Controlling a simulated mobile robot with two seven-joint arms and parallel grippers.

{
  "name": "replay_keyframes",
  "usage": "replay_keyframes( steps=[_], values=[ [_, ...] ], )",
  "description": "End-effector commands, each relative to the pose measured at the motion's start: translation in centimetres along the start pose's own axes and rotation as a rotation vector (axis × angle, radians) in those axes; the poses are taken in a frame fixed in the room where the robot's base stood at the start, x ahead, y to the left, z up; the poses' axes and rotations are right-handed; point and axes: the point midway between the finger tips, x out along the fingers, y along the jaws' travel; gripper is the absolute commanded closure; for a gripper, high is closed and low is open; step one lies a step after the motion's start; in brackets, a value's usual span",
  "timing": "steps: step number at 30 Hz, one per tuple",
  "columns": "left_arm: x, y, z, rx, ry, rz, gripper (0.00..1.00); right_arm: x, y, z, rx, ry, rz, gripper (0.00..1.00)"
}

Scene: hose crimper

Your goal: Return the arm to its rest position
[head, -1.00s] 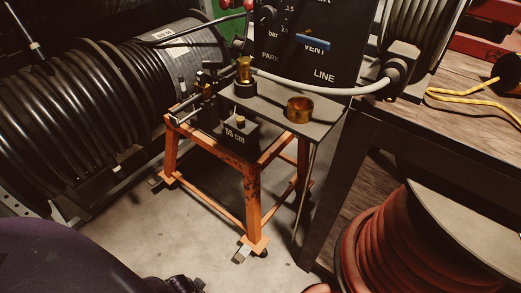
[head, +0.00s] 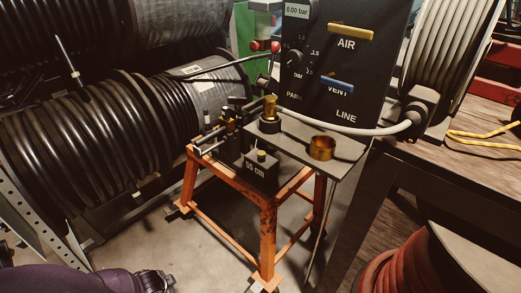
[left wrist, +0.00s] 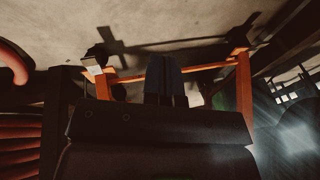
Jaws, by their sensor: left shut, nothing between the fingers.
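My left arm (head: 80,281) shows at the bottom left of the head view, low in front of the orange stand; its fingers are out of that picture. In the left wrist view my left gripper (left wrist: 164,66) is shut and empty, its dark fingers side by side. The legs of the orange stand (left wrist: 244,88) show beyond the fingers, with a gap I cannot judge. My right gripper is not in view.
The orange stand (head: 268,238) carries a crimping bench (head: 297,137) with brass fittings. Behind it is the black AIR/VENT panel (head: 345,62). A black hose reel (head: 75,140) stands left, a wooden bench (head: 455,150) and red hose reel (head: 395,272) right. Floor shows in front left.

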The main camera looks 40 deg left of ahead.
Motion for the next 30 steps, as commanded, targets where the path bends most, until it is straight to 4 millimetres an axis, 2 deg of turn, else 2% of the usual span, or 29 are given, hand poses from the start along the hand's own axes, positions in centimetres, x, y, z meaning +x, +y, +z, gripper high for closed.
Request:
replay_keyframes(
  steps=[8,14,21,30],
  values=[
    [-4.9,3.0,-0.7,0.082,0.124,0.038,1.00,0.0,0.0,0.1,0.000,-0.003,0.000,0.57],
    [-11.2,5.7,-1.7,0.159,0.256,0.063,1.00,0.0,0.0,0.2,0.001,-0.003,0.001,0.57],
    [-20.0,8.2,-3.4,0.238,0.414,0.075,1.00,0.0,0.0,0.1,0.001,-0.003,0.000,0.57],
    [-28.1,9.7,-5.2,0.295,0.545,0.071,1.00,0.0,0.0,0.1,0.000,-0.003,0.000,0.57]
  ],
)
